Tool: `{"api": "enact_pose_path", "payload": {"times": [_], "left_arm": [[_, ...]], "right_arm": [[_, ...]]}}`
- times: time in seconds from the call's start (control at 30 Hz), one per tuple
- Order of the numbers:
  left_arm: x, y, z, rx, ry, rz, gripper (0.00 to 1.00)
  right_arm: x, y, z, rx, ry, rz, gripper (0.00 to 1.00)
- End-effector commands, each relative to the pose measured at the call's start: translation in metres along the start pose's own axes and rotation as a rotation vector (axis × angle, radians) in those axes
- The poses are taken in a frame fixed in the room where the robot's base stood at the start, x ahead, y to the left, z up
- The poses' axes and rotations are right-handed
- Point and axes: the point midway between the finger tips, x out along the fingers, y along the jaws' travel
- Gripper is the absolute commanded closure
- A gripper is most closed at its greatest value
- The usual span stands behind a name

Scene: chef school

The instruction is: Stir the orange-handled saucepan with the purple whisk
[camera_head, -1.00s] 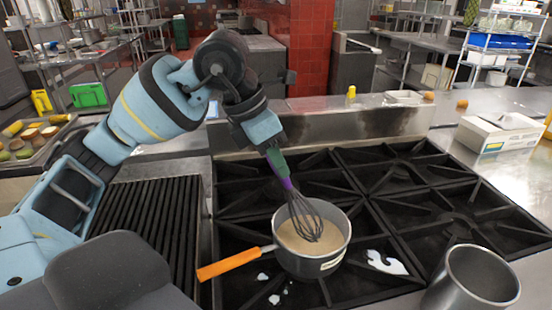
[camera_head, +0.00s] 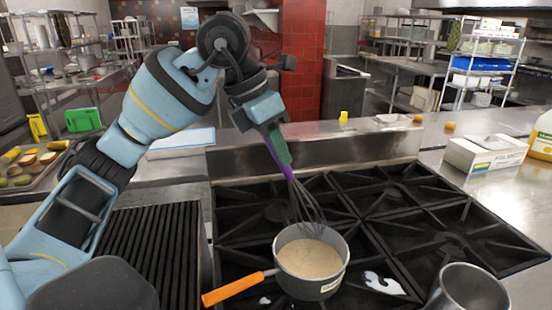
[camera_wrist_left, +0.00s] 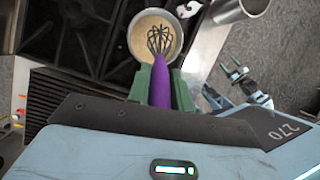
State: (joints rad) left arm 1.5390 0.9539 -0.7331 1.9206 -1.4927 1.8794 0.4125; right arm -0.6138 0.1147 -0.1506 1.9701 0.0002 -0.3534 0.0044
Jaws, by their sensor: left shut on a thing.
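My left gripper (camera_head: 279,150) is shut on the purple whisk (camera_head: 308,203) by its handle. The whisk's dark wires point down and tilt to the right. In the head view their lower end overlaps the far rim of the orange-handled saucepan (camera_head: 311,261). In the left wrist view the whisk (camera_wrist_left: 160,85) lies across the saucepan (camera_wrist_left: 148,20); I cannot tell whether it touches the contents. The saucepan holds a beige liquid and stands on the stove, handle to the left. What looks like my right gripper (camera_wrist_left: 230,68) shows small in the left wrist view, its opening unclear.
A steel pot (camera_head: 468,290) stands right of the saucepan. White spills (camera_head: 384,283) lie on the black stove grates (camera_head: 420,232). A ribbed grill (camera_head: 150,245) is at left. A steel ledge (camera_head: 330,147) runs behind the stove. A white box (camera_head: 484,154) sits at right.

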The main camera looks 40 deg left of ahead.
Motion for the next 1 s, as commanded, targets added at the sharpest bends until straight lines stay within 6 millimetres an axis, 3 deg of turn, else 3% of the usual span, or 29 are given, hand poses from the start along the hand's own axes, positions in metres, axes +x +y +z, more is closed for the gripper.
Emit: {"api": "enact_pose_path", "payload": {"times": [0.4,1.0], "left_arm": [[-0.03,-0.003,0.013,0.0,-0.003,0.001,1.0],[-0.031,-0.003,0.013,0.0,-0.001,0.001,1.0]], "right_arm": [[0.0,0.001,0.0,-0.004,-0.001,0.0,0.32],[-0.001,0.003,0.001,-0.011,-0.003,-0.001,0.32]]}}
